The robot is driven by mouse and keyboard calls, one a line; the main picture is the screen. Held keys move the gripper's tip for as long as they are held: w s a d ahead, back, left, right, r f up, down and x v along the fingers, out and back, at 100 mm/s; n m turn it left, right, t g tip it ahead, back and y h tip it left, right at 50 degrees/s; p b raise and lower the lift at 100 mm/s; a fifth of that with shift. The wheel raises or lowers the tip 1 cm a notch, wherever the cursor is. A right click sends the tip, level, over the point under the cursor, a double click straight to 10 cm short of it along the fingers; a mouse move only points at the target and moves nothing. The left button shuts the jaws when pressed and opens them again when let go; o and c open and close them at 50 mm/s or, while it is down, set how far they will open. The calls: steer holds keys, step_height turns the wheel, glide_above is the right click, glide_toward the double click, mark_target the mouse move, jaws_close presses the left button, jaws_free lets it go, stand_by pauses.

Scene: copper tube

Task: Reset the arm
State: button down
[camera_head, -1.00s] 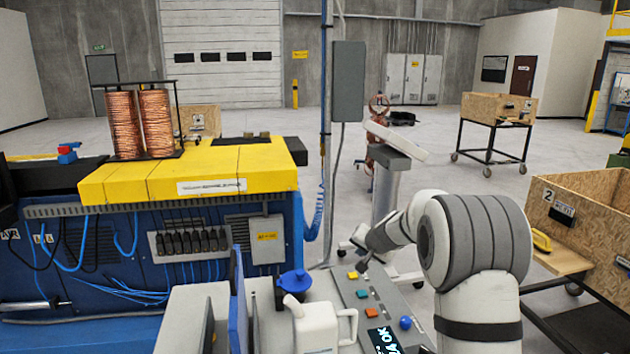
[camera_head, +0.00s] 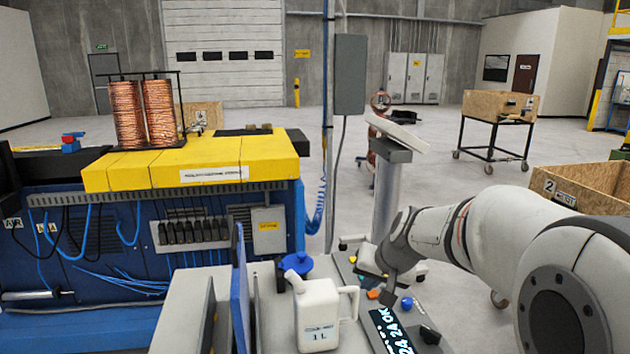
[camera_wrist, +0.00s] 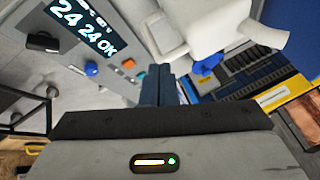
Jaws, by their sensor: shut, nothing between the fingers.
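My gripper (camera_head: 388,296) is at the end of my white and grey arm, pointing down over the control panel (camera_head: 372,318). It hides part of the panel's buttons. In the wrist view its dark fingers (camera_wrist: 159,72) are together, with nothing between them. They show between the panel's buttons and the white jug (camera_wrist: 195,25), apart from the jug in that view. The panel has a blue knob (camera_head: 407,303), an orange button (camera_head: 373,294) and a lit display (camera_head: 393,332) reading "24 24 OK" in the wrist view.
The white jug (camera_head: 318,312) stands left of the panel, near a blue funnel-like part (camera_head: 297,266). A yellow-topped blue machine (camera_head: 205,170) with copper coils (camera_head: 160,115) is at left. A grey stand (camera_head: 392,190) is behind my gripper. A numbered wooden crate (camera_head: 590,183) is at right.

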steer(key=s+d+f+n+g+h+b, duration=0.1)
steer(key=s+f, duration=0.3)
steer(key=s, duration=0.8)
steer(key=s+d+f+n+g+h+b, duration=0.1)
steer(key=s+d+f+g+b, duration=0.1)
steer(key=s, duration=1)
step_height(320, 180, down, 2)
steer(key=shift+d+h+b, duration=0.3)
steer(key=shift+h+b, duration=0.1)
steer(key=shift+b, duration=0.3)
steer(key=shift+s, duration=0.1)
